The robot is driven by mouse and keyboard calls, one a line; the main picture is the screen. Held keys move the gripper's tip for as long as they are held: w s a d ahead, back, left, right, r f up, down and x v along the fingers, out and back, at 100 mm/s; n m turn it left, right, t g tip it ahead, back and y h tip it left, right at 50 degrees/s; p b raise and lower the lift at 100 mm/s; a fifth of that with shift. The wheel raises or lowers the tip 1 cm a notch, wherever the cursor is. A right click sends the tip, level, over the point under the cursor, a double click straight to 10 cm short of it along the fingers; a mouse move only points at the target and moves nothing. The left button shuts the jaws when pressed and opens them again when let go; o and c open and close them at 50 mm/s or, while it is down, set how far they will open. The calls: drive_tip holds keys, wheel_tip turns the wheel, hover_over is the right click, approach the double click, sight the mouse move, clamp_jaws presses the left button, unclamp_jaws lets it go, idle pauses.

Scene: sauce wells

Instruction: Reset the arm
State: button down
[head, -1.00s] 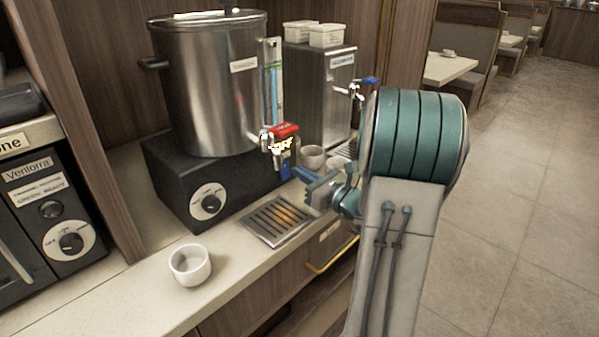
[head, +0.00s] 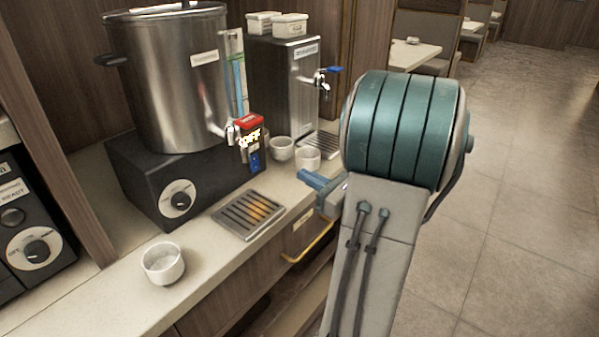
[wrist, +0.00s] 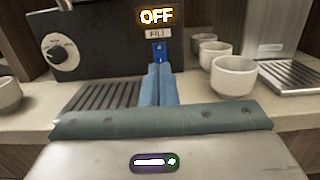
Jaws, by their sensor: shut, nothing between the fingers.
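My gripper (head: 311,181) is in front of the counter edge, to the right of the drip grate, partly hidden behind my arm in the head view. In the wrist view its two blue fingers (wrist: 158,84) are together with nothing between them. They point toward the blue switch (wrist: 160,52) under the OFF sign (wrist: 157,16). The fingers look clear of the counter and cups, though the exact gap is hard to judge.
A white cup (head: 162,263) stands on the counter at the front left. The drip grate (head: 248,214) lies flush below the tap. Open floor (head: 530,200) is at the right.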

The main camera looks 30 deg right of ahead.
drive_tip(key=a+n+g+y+p, duration=0.1)
drive_tip(key=a+n+g, duration=0.1)
drive_tip(key=a, duration=0.2)
drive_tip(key=a+r+n+g+y+p, duration=0.1)
drive_tip(key=a+n+g+y, duration=0.1)
drive_tip(key=a, duration=0.3)
drive_tip(key=a+n+g+y+p, duration=0.1)
drive_tip(key=a+n+g+y, duration=0.1)
drive_tip(key=a+n+g, duration=0.1)
drive_tip(key=shift+s+a+r+n, duration=0.2)
drive_tip(key=shift+a+n, duration=0.1)
drive_tip(key=shift+a, duration=0.2)
drive_tip(key=shift+s+a+r+n, duration=0.2)
drive_tip(key=shift+a+n, duration=0.1)
drive_tip(key=shift+a, duration=0.15)
drive_tip(key=s+a+n+g+p, duration=0.3)
drive_tip(key=s+a+n+g, duration=0.35)
drive_tip(key=a+n, duration=0.2)
drive_tip(key=s+r+n+g+h+p, duration=0.1)
drive_tip(key=s+r+n+h+p, duration=0.3)
drive_tip(key=n+h, duration=0.6)
drive_tip(key=shift+s+d+n+h, duration=0.35)
drive_tip(key=shift+s+n, duration=0.4)
drive_tip(key=shift+n, duration=2)
drive_tip(key=c, duration=2.1)
unclamp_jaws()
drive_tip(key=shift+r+g, duration=0.1)
drive_tip(key=shift+g, duration=0.15)
drive_tip(key=shift+c, duration=0.2)
